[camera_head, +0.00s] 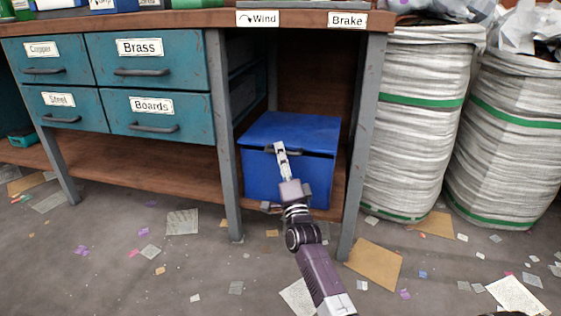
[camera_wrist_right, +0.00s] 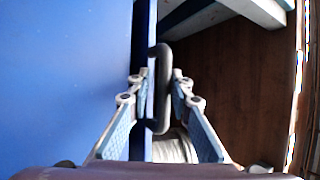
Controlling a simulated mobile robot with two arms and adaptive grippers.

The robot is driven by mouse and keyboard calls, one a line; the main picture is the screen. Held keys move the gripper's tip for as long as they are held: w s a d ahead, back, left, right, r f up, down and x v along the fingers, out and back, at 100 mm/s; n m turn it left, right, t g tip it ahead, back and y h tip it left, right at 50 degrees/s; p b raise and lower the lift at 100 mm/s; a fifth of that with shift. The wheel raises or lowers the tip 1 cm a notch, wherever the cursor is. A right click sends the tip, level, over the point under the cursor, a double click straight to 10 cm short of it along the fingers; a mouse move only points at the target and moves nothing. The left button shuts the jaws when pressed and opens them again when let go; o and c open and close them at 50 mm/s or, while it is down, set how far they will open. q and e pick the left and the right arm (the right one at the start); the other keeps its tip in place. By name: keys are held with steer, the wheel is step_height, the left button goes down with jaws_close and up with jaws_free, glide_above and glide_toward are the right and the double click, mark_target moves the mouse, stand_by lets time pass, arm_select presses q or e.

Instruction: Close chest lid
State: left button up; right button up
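The blue chest (camera_head: 262,178) stands on the floor-level shelf under the workbench, in the open bay right of the drawers. Its lid (camera_head: 300,128) lies flat or nearly flat on top. A dark seam runs under its front edge, and I cannot tell if it is fully shut. My right gripper (camera_head: 280,148) is at the front edge of the lid. In the right wrist view, the grey loop handle (camera_wrist_right: 164,75) is between the fingers of my right gripper (camera_wrist_right: 160,82), with small gaps at its sides. Part of the handle is hidden in the head view. My left gripper is out of view.
Bench legs (camera_head: 224,140) and (camera_head: 362,140) flank the bay. Teal labelled drawers (camera_head: 150,75) are at left. Two full white sacks (camera_head: 415,120) and (camera_head: 515,130) stand close at right. Scraps and cardboard (camera_head: 375,264) litter the floor.

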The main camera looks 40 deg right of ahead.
step_height(320, 180, up, 8)
stand_by(0.5)
